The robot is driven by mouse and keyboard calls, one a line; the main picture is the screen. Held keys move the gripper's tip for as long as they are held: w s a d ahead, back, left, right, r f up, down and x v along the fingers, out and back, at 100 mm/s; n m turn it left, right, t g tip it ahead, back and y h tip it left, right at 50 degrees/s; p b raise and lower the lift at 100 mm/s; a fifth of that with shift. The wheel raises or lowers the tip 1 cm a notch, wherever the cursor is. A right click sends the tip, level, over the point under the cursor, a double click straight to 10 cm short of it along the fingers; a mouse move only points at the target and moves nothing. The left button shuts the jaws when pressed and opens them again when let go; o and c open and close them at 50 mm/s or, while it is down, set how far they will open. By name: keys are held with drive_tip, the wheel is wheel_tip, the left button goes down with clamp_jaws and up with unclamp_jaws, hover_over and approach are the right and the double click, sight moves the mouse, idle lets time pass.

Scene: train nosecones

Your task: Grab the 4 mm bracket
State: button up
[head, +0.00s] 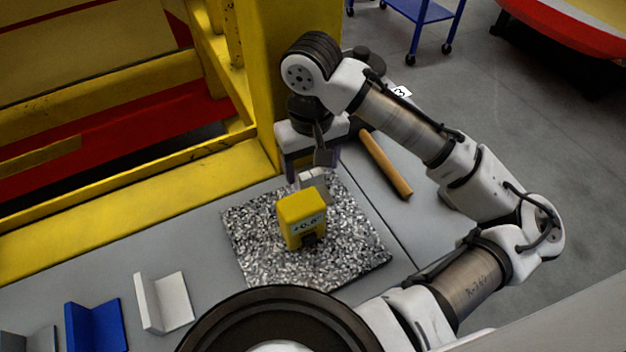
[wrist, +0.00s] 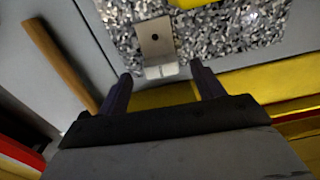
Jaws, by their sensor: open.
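A small light-grey metal L-shaped bracket (wrist: 156,48) with a hole in its plate stands on a speckled granite plate (wrist: 225,40). In the head view the bracket (head: 312,180) is partly hidden behind a yellow box-shaped gauge (head: 302,220) with a display. My gripper (wrist: 161,74) is open and empty, its two fingers to either side of the bracket's near edge and apart from it. In the head view my gripper (head: 308,164) is at the plate's far edge, pointing down. No size mark is readable on any bracket.
White (head: 165,302), blue (head: 96,325) and grey (head: 35,340) angle pieces stand at the lower left of the grey table. A wooden rod (head: 386,164) lies right of my gripper. A yellow frame (head: 140,205) borders the table behind and left.

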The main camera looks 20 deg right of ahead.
sight(312, 175)
drive_tip(key=shift+s+f, duration=0.1)
drive_tip(key=shift+f, duration=1.65)
drive_tip(key=c, duration=1.2)
drive_tip(key=shift+o, duration=0.2)
drive_tip(key=shift+r, duration=0.15)
